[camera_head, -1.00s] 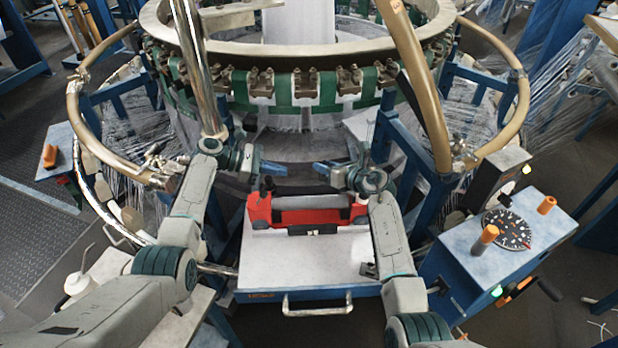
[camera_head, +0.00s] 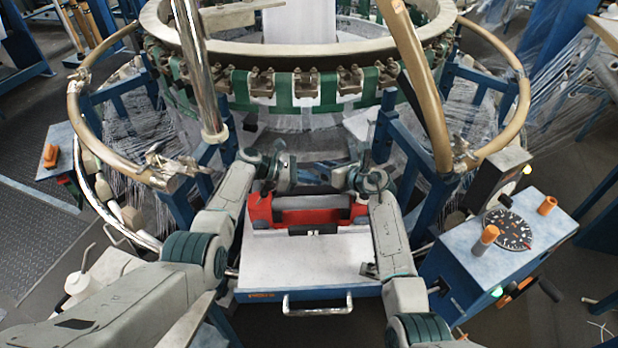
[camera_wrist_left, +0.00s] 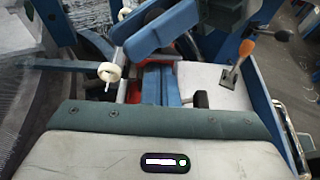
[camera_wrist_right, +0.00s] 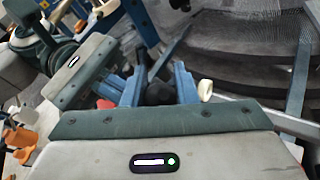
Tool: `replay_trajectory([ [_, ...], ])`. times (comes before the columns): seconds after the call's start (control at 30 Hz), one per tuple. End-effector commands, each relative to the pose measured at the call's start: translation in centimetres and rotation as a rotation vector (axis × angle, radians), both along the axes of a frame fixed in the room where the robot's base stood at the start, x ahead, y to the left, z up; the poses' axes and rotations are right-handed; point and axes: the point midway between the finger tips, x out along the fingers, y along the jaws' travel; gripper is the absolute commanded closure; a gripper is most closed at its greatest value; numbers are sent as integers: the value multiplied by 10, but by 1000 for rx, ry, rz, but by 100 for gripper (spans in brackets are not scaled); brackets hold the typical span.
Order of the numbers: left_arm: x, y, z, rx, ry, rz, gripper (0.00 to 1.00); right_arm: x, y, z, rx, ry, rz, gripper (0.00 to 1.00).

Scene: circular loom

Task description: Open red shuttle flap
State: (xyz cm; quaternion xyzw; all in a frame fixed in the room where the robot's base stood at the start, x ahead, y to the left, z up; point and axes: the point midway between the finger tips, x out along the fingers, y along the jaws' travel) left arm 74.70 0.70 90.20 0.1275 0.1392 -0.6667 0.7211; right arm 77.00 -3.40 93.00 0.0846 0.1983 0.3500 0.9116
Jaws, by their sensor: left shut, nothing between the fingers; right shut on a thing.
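The red shuttle (camera_head: 262,212) lies across the back of the white-topped table, with a grey cylinder (camera_head: 312,202) along it. The flap's position cannot be made out. My right gripper (camera_head: 325,178) is over the shuttle's back edge; in the right wrist view its blue fingers (camera_wrist_right: 160,85) are on either side of a black part (camera_wrist_right: 160,93), which it grips. Whether this part belongs to the flap is unclear. My left gripper (camera_head: 298,180) is shut and empty, close behind the shuttle's left half. In the left wrist view its blue fingers (camera_wrist_left: 162,85) overlap the red body (camera_wrist_left: 133,92).
The loom ring (camera_head: 300,85) stands behind. A blue control box (camera_head: 480,265) with a dial and orange knobs is at the right. Blue posts stand close to both arms.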

Motion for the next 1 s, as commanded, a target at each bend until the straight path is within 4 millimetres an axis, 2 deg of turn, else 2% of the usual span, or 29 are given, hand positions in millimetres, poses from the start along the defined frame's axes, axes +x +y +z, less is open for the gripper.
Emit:
replay_trajectory([
  [0.03, 0, 0, 0, 0, 0, 0, 100, 1, 2, 4, 4, -5, 1, 100],
  [0.57, 1, -13, 19, -10, -4, -6, 100, 0, 3, 2, 4, -1, 4, 100],
  [0.6, 1, -13, 20, -11, -5, -6, 100, 0, 3, 2, 5, 0, 3, 68],
  [0.7, 1, -13, 20, -10, -5, -6, 100, -1, 4, 1, 5, 2, 5, 52],
  [1.0, 2, -12, 19, -7, -6, -1, 100, -3, 3, -1, 4, 6, 7, 52],
])
